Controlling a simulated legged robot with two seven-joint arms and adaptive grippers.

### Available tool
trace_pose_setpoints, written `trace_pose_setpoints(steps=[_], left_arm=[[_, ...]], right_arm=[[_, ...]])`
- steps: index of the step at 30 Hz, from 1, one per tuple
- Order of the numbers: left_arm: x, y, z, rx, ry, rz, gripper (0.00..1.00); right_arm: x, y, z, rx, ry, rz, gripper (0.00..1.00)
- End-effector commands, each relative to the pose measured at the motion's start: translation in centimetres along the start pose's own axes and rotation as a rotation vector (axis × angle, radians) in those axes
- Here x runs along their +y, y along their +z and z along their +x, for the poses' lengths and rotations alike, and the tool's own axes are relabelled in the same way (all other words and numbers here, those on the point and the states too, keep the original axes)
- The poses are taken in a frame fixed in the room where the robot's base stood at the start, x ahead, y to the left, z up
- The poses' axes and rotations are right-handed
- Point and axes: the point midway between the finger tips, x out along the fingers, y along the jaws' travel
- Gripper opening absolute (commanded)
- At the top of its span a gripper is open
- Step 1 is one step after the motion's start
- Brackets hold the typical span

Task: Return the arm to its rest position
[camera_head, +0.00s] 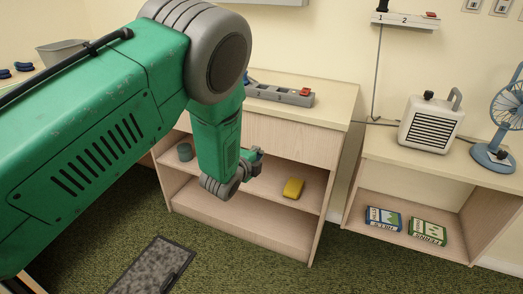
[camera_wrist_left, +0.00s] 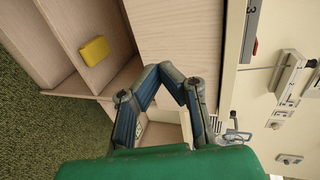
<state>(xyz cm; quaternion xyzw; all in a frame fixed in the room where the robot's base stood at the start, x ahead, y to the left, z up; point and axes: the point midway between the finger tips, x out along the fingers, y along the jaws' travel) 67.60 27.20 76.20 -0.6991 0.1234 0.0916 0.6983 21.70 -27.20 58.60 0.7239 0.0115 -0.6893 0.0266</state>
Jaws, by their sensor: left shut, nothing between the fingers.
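My left arm, green with grey joints, comes in from the left in the head view and hangs down in front of the light wood cabinet (camera_head: 285,135). My left gripper (camera_head: 254,160) is at its lower end, near the open shelf. In the left wrist view the blue-grey fingers of the left gripper (camera_wrist_left: 168,74) come together at their tips, shut with nothing between them. The yellow block (camera_head: 293,188) lies on the shelf, to the right of the gripper and apart from it. It also shows in the left wrist view (camera_wrist_left: 94,50). My right gripper is not in view.
A power strip (camera_head: 280,93) lies on the cabinet top and a green cup (camera_head: 185,152) on its shelf. At right stand a white heater (camera_head: 430,124) and a blue fan (camera_head: 497,150), with two boxes (camera_head: 428,232) below. A grey mat (camera_head: 150,268) lies on the carpet.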

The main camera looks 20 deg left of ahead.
Motion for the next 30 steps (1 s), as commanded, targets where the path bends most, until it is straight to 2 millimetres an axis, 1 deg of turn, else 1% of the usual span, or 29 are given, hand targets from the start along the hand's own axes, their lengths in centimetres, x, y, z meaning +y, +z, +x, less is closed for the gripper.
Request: trace_pose_setpoints(steps=[1, 4, 6, 8, 11, 12, 14, 15, 17, 18, 20, 21, 23, 24, 27, 30], left_arm=[[-0.2, -0.4, -0.2, 0.002, -0.001, 0.003, 0.00], [-0.1, -0.5, -0.4, 0.002, -0.001, 0.003, 0.00], [0.5, -0.1, -0.6, -0.001, 0.013, -0.015, 0.00], [2.0, 0.4, -1.2, -0.009, 0.047, -0.059, 0.00], [6.3, 1.5, -3.4, -0.042, 0.153, -0.195, 0.00], [8.6, 1.9, -4.7, -0.065, 0.210, -0.272, 0.00], [12.3, 2.5, -7.3, -0.112, 0.307, -0.401, 0.00], [14.8, 2.6, -9.3, -0.150, 0.372, -0.490, 0.00], [18.1, 2.7, -12.6, -0.218, 0.467, -0.620, 0.00], [20.1, 2.6, -14.9, -0.269, 0.527, -0.704, 0.00], [22.8, 2.3, -18.6, -0.357, 0.615, -0.826, 0.00], [24.4, 2.0, -21.2, -0.420, 0.669, -0.904, 0.00], [26.4, 1.6, -25.0, -0.520, 0.743, -1.014, 0.00], [27.5, 1.3, -27.4, -0.586, 0.784, -1.077, 0.00], [29.2, 0.6, -32.7, -0.741, 0.866, -1.207, 0.00], [30.2, 0.1, -36.4, -0.855, 0.916, -1.293, 0.00]], right_arm=[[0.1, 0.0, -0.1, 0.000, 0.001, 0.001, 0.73], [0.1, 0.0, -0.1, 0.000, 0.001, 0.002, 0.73], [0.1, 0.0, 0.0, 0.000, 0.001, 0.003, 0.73], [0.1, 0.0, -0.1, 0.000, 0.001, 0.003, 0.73], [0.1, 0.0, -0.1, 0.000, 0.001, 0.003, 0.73], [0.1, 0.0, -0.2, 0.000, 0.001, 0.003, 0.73], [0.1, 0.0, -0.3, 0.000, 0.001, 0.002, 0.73], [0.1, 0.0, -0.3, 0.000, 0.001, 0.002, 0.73], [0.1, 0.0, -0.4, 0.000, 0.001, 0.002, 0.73], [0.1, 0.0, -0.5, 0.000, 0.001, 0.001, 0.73], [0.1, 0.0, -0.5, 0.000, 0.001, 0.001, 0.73], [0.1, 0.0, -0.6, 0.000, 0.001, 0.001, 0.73], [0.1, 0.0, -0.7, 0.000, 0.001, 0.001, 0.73], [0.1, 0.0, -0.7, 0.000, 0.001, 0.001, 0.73], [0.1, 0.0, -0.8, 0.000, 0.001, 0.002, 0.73], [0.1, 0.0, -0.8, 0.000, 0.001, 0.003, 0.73]])
